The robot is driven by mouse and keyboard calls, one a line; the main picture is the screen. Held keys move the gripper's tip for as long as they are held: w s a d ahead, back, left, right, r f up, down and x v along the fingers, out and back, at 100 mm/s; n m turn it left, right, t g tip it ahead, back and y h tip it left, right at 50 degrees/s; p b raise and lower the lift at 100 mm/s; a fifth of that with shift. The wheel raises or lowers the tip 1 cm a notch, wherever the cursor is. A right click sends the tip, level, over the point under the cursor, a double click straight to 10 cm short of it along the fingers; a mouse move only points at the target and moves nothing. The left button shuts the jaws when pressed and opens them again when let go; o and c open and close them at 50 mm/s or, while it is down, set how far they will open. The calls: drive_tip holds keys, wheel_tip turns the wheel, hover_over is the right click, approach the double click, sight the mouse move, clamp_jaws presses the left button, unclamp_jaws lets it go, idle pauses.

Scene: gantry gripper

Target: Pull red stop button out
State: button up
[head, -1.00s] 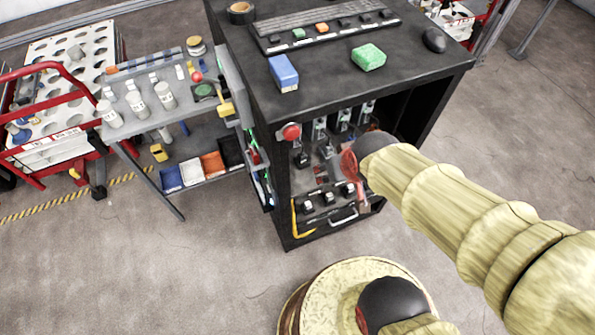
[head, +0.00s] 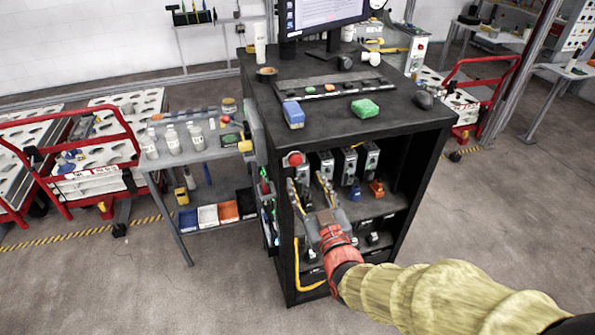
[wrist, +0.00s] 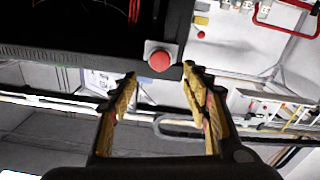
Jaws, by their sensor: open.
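The red stop button (head: 295,158) sits on the upper left front post of the black cabinet, just below its top. It shows in the wrist view (wrist: 159,61) as a round red cap on a grey square base. My gripper (head: 308,182) is in front of the cabinet, a little below the button, with its fingers pointing up. In the wrist view my gripper (wrist: 160,78) is open, and the button appears between and just beyond the two yellowish fingertips. I cannot tell whether the fingers touch it; nothing is held.
The black cabinet (head: 395,130) carries a blue box (head: 293,115), a green block (head: 364,108), a keyboard and a monitor (head: 325,15) on top. A grey side table (head: 195,155) with bottles stands left. A red cart (head: 75,165) is at far left. The floor in front is clear.

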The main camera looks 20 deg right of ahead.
sight(296, 162)
drive_tip(key=w+b, duration=0.1)
drive_tip(key=w, duration=0.6)
drive_tip(key=shift+w+b, duration=0.2)
drive_tip(key=shift+b, duration=0.1)
drive_tip(key=c, duration=1.2)
clamp_jaws()
